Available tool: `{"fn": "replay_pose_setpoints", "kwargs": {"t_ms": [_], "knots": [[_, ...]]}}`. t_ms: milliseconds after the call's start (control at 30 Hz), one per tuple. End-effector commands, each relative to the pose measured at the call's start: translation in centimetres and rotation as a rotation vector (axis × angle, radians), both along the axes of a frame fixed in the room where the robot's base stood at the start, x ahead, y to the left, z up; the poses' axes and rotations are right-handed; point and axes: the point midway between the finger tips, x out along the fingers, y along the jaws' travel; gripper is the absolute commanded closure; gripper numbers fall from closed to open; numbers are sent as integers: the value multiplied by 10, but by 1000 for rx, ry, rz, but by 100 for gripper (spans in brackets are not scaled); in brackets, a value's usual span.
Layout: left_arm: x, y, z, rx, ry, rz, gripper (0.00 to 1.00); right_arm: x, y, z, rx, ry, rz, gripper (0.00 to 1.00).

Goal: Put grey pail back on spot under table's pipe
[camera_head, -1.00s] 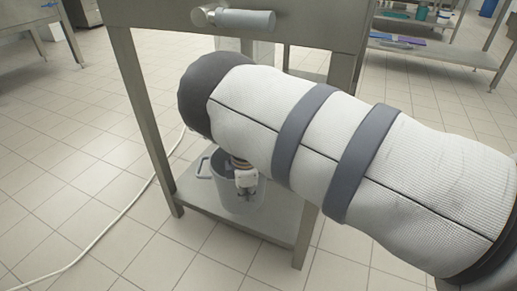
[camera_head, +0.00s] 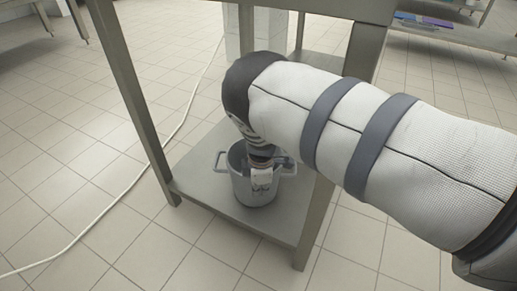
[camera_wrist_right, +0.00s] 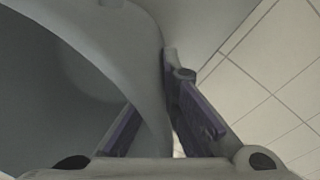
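The grey pail (camera_head: 241,187) stands upright at the lower shelf (camera_head: 205,172) of the metal table, with a loop handle showing on each side. Whether its base rests on the shelf is hard to tell. My right gripper (camera_head: 262,185) reaches down over the near side of the pail. In the right wrist view, the gripper's fingers (camera_wrist_right: 168,70) straddle the curved pail wall (camera_wrist_right: 150,55), one inside and one outside, and close on it. The pipe is out of the head view now. My left gripper is not in view.
Table legs (camera_head: 128,90) stand left and right of the pail, and the tabletop's underside is above. A pale hose (camera_head: 130,195) runs over the tiled floor at left. Another shelved table (camera_head: 450,38) stands at the back right. The floor in front is clear.

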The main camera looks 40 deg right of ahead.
Motion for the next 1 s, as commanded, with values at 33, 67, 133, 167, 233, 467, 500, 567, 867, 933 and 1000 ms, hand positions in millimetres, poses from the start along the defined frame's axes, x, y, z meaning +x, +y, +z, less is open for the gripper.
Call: {"fn": "replay_pose_setpoints", "kwargs": {"t_ms": [33, 67, 133, 167, 233, 467, 500, 567, 867, 933, 1000], "knots": [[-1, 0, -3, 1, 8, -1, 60, 0, -1, -9, -1, 0, -1, 100], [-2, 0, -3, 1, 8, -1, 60, 1, 0, -10, 0, -1, -1, 100], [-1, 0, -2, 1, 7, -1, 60, 1, 0, -8, -1, -2, 0, 100], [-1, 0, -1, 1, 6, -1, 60, 1, 0, -7, -2, -2, 0, 100], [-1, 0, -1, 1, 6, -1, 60, 1, 0, -7, -2, -2, 0, 100], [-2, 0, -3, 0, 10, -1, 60, 0, 0, -10, -1, -2, 0, 77], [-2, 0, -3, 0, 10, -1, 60, 0, 0, -10, -1, -2, 0, 75], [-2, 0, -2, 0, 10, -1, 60, 0, 0, -10, -1, -2, 0, 75], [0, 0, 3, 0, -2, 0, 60, 1, 0, 5, -1, -5, 0, 75], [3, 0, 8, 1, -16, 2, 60, 0, 2, 24, -1, -5, 2, 75], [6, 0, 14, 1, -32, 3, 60, -1, 2, 46, -3, -9, 1, 75]]}}
